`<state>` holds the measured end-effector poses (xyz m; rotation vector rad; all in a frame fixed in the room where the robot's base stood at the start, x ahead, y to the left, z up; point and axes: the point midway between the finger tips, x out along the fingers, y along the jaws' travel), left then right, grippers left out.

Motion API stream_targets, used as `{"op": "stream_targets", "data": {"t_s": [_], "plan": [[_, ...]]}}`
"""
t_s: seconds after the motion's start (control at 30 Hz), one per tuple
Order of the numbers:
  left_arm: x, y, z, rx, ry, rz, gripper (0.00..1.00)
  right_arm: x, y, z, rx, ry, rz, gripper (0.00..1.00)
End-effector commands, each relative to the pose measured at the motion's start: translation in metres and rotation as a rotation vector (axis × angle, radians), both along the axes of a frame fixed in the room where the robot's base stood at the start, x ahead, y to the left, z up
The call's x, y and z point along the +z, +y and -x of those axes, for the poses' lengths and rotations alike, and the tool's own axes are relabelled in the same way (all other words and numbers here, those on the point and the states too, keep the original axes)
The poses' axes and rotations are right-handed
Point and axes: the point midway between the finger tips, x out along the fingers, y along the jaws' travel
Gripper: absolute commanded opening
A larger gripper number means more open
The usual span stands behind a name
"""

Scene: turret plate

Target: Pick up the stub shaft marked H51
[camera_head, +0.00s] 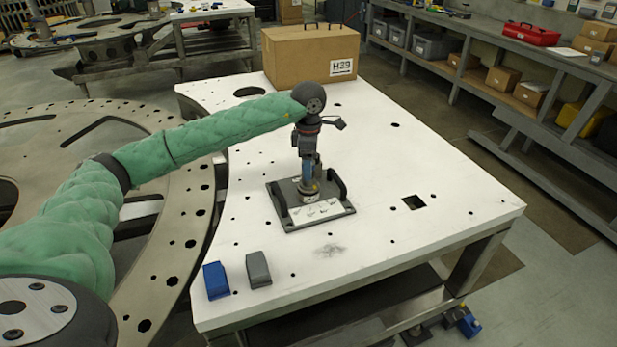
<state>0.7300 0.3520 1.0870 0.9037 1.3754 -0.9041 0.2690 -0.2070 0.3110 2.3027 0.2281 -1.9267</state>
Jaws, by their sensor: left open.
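A small metallic stub shaft (309,195) stands on a dark base plate with two black handles (284,213). The plate lies on the white table, and no H51 mark can be read on the shaft at this size. My left gripper (310,174) points straight down over the plate, with its open fingers at the upper part of the shaft. The fingers hide part of the shaft, and I cannot tell whether they touch it. My right gripper is not in view.
A cardboard box marked H39 (300,57) stands at the table's back. A blue block (216,281) and a grey block (258,269) sit at the front left. The white table (440,215) has holes and is clear on the right. A large ring plate (150,285) lies left.

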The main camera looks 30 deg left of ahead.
Motion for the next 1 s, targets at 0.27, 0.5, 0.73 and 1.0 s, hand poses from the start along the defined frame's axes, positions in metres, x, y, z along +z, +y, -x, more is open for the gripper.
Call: {"op": "stream_targets", "data": {"t_s": [0.27,0.5,0.73,1.0], "plan": [[-0.004,0.0,0.0,0.0,0.0,0.0,0.61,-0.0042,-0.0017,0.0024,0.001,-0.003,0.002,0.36],[-0.0039,0.0,0.0,0.0,0.0,0.0,0.27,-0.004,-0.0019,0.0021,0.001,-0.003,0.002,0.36],[-0.0037,0.0,0.0,0.0,0.0,0.0,0.0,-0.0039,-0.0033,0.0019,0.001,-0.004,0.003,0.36],[-0.0023,0.0003,-0.0003,0.0,-0.001,0.001,0.0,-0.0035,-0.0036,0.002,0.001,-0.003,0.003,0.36]]}}
